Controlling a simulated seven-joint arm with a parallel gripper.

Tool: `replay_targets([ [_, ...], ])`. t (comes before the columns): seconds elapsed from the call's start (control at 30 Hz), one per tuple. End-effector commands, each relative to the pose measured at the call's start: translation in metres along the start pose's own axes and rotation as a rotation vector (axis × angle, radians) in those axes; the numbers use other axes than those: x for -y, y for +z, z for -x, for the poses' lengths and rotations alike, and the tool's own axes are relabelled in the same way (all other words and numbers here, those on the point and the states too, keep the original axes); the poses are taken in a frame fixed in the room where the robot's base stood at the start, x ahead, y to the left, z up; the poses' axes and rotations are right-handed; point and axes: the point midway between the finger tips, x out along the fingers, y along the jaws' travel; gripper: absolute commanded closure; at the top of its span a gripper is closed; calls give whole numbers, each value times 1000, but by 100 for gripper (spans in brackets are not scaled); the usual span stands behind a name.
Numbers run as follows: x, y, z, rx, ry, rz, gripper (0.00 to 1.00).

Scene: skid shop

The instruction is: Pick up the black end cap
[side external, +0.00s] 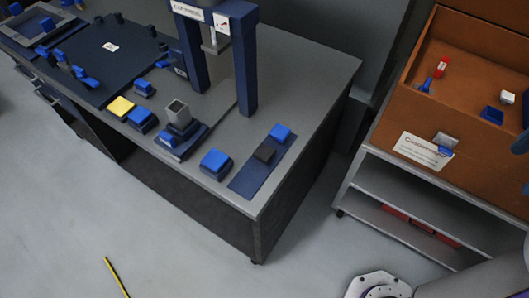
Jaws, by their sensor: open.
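A small black block (265,154), which looks like the black end cap, lies on a dark blue mat (246,182) near the right front corner of the grey workbench. A blue cap (281,132) sits just behind it, toward the mat's far end.
A blue block (215,163) and a grey post on a blue base (182,139) stand left of the mat. A blue press frame (245,62) rises behind. An orange-brown cabinet (468,35) stands at right, with a floor gap between.

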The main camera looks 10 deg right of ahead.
Motion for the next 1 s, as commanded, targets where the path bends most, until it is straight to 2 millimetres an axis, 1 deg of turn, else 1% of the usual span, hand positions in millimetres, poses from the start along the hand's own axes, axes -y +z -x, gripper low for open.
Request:
replay_targets([
  [0.07,0,-3,-2,-5,-2,-2,23],
  [0.17,1,-19,-9,-32,-12,-9,23],
  [0.27,3,-48,-23,-90,-28,-27,23],
  [0.4,6,-101,-49,-201,-52,-73,23],
  [0.6,8,-170,-84,-368,-62,-148,23],
  [0.8,4,-227,-116,-538,-40,-223,23],
  [1.0,-2,-271,-143,-713,12,-279,23],
])
